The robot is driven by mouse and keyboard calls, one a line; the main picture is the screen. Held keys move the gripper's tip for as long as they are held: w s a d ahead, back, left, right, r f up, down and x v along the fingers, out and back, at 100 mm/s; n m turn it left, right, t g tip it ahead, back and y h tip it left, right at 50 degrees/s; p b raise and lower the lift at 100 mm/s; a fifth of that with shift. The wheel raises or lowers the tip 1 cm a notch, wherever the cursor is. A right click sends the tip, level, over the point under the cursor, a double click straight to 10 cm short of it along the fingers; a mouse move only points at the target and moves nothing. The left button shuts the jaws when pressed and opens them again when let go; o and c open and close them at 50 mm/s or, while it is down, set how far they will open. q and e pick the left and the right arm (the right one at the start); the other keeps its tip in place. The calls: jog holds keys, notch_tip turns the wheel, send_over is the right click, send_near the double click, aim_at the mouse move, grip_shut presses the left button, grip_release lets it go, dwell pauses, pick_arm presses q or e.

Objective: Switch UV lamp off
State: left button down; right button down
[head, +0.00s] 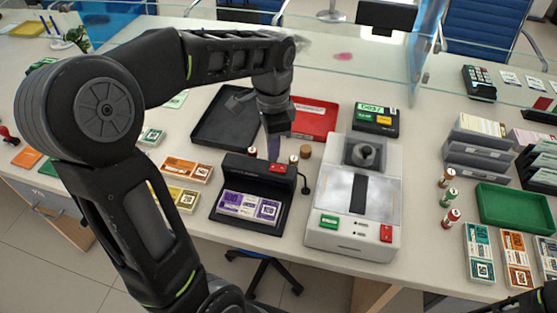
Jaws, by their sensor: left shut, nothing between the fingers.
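The UV lamp (240,168) is a black box-shaped device on the counter, left of the grey machine. Purple banknotes (248,205) lie on its base under the hood. My left gripper (274,156) points down just behind the hood, near the switch, shut and empty. Its fingers look purplish, and the hood's edge is close to the tips; I cannot tell if they touch. My right gripper is not in view; only a dark piece of my arm shows at the lower right corner.
A grey machine (335,235) with green and red buttons stands right of the lamp. Behind are a black tray (222,125) and a red tray (318,122). Small rolls (306,152) stand near the lamp. A green tray (515,207) is at right. A glass screen crosses the back.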

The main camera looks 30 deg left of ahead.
pick_arm(q)
jog(key=shift+r+p, duration=1)
jog(key=shift+r, duration=0.5)
